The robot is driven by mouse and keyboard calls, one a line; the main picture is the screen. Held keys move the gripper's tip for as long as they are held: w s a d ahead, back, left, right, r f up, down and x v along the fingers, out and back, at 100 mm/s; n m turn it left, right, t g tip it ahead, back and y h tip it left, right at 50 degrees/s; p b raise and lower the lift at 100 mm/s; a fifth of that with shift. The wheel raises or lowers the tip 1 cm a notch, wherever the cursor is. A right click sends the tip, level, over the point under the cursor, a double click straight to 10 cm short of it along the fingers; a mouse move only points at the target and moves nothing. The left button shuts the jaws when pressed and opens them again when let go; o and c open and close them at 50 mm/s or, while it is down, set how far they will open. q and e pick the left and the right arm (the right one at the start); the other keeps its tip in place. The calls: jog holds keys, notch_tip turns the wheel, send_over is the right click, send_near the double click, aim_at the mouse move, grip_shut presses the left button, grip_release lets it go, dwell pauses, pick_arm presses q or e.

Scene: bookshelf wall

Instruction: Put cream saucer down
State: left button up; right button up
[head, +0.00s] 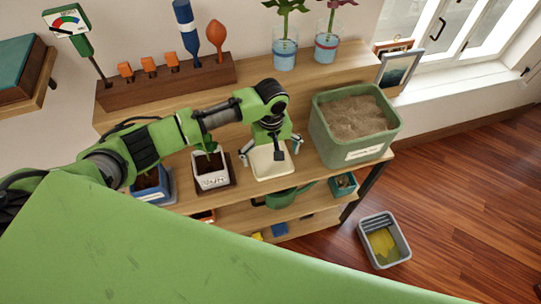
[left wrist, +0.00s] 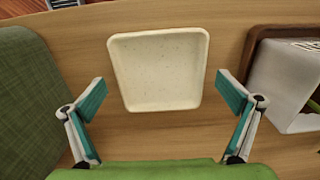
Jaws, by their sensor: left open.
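The cream saucer (head: 272,172) is a square, shallow dish with rounded corners. It lies on the wooden shelf board (head: 314,173) between a white pot and a large green bin. It also shows whole and empty in the left wrist view (left wrist: 158,65). My left gripper (head: 271,152) is above it, pointing down. In the left wrist view my left gripper (left wrist: 160,98) is open, with one finger on each side of the saucer and a gap to both edges. My right gripper is not in view.
The white pot (head: 209,181) stands in a brown saucer (left wrist: 258,43) on one side. The green bin of soil (head: 360,154) stands on the other. A blue pot (head: 148,190) is further left. Below are a green watering can (head: 290,196) and a grey floor bin (head: 362,232).

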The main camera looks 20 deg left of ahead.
aim_at(271, 162)
pick_arm(q)
notch_tip(271, 162, up, 12)
jog(key=b, duration=0.1)
jog(key=shift+f, duration=0.25)
